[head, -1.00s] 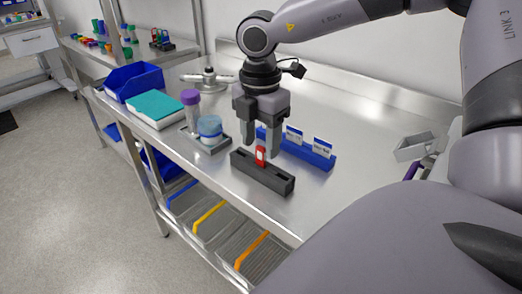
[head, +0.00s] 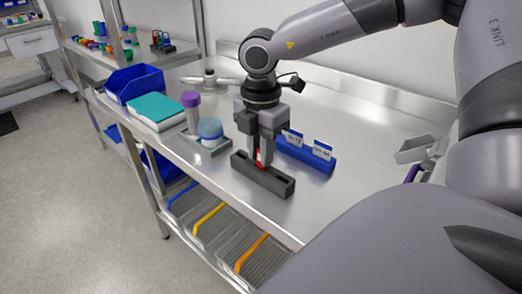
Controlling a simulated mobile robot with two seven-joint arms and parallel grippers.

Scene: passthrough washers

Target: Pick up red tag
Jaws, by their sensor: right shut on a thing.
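The red tag (head: 258,157) stands in a black slotted holder (head: 268,181) near the front edge of the steel table. My right gripper (head: 259,158) points down over the holder, its fingers shut on the red tag. The fingers hide much of the tag, and only a narrow red strip shows between them. The tag's lower end is at the holder's slot. My left gripper is not in view.
A blue holder (head: 320,164) with white cards stands just behind the black one.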

